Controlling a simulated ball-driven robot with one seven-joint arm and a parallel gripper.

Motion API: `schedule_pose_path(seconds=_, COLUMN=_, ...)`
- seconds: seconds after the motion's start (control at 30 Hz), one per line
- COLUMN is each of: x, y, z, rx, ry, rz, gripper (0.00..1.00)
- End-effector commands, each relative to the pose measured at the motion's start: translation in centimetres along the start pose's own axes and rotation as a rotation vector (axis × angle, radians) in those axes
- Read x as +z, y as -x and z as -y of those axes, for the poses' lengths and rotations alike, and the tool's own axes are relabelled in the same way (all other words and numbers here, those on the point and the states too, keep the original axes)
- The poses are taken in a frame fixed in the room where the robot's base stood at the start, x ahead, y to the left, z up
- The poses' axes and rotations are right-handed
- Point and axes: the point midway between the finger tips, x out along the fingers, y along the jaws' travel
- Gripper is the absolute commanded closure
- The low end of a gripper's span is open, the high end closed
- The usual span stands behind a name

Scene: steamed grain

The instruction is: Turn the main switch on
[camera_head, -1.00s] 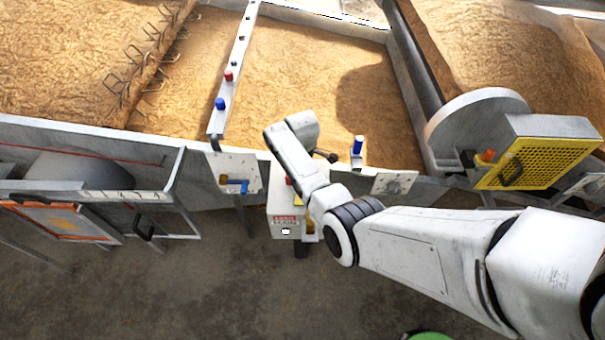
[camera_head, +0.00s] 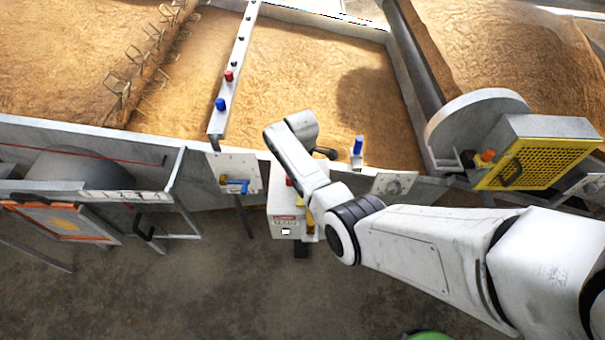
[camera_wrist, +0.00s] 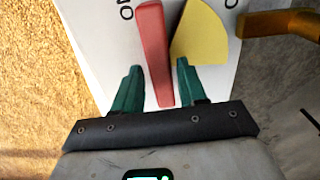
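In the wrist view the main switch is a red lever (camera_wrist: 156,52) on a white plate (camera_wrist: 90,40), with a yellow wedge mark (camera_wrist: 202,38) beside it on the right. Partly cut-off black letters show at the plate's top edge. My gripper (camera_wrist: 158,78) has its two green fingers apart, one on each side of the lever's lower end. The right finger is close to the lever; I cannot tell whether it touches. In the head view the white switch box (camera_head: 285,228) with a red and white label stands below my arm, which hides my gripper.
An orange-brown bar (camera_wrist: 280,24) sticks out at the right in the wrist view. Grain beds (camera_head: 310,90) lie behind.

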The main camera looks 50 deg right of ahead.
Motion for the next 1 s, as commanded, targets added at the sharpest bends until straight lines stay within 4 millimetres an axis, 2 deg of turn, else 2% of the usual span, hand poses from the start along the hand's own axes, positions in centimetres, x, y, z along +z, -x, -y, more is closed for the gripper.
schedule_pose_path(seconds=0.1, x=0.1, y=-0.1, z=0.1, rx=-0.002, ry=-0.002, rz=0.001, gripper=0.49)
schedule_pose_path(seconds=0.3, x=0.1, y=-0.1, z=0.1, rx=-0.002, ry=-0.004, rz=0.002, gripper=0.49)
schedule_pose_path(seconds=0.43, x=0.1, y=0.6, z=0.0, rx=-0.002, ry=-0.004, rz=0.002, gripper=0.49)
schedule_pose_path(seconds=0.57, x=0.1, y=2.5, z=0.0, rx=0.0, ry=-0.003, rz=0.001, gripper=0.49)
schedule_pose_path(seconds=0.8, x=0.0, y=7.1, z=0.0, rx=0.001, ry=-0.003, rz=0.0, gripper=0.49)
schedule_pose_path(seconds=1.0, x=0.0, y=9.8, z=0.0, rx=0.0, ry=-0.002, rz=0.0, gripper=0.49)
